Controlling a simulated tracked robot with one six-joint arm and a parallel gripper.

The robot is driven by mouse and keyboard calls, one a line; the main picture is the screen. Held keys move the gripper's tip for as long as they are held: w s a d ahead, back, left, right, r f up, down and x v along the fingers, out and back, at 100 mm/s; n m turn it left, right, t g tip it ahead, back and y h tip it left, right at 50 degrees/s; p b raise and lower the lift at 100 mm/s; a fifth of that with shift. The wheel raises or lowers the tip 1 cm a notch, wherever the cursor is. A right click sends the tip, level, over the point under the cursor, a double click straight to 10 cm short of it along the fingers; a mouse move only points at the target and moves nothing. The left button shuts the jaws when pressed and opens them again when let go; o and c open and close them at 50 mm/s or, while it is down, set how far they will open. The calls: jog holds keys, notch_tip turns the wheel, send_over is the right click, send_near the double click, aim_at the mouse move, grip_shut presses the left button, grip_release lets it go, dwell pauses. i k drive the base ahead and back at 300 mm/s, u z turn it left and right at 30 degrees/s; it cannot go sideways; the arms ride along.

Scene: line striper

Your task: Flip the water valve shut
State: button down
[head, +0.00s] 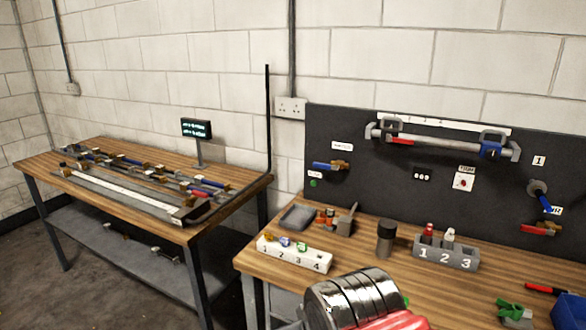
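The dark board (440,185) at the back of the right bench carries several valves. A valve with a blue lever (541,201) sits at the board's right side, its lever slanting down to the right. Just below it is a valve with a red lever (541,228). Another valve with a blue part and a brass body (331,166) sits at the board's left, its lever lying roughly level. The small labels beside them are too small to read, so I cannot tell which is the water valve. My gripper's fingers are not in view.
A horizontal pipe (440,143) with red and blue parts crosses the board's top. On the right bench (365,262) stand a white numbered block (294,254), a dark canister (386,239), a grey numbered rack (446,253) and a blue bin (570,311). A second bench (100,147) stands left.

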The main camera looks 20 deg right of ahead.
aim_at(315, 164)
jog(key=z, duration=0.2)
jog(key=i, duration=1.2)
jog(key=z, duration=0.65)
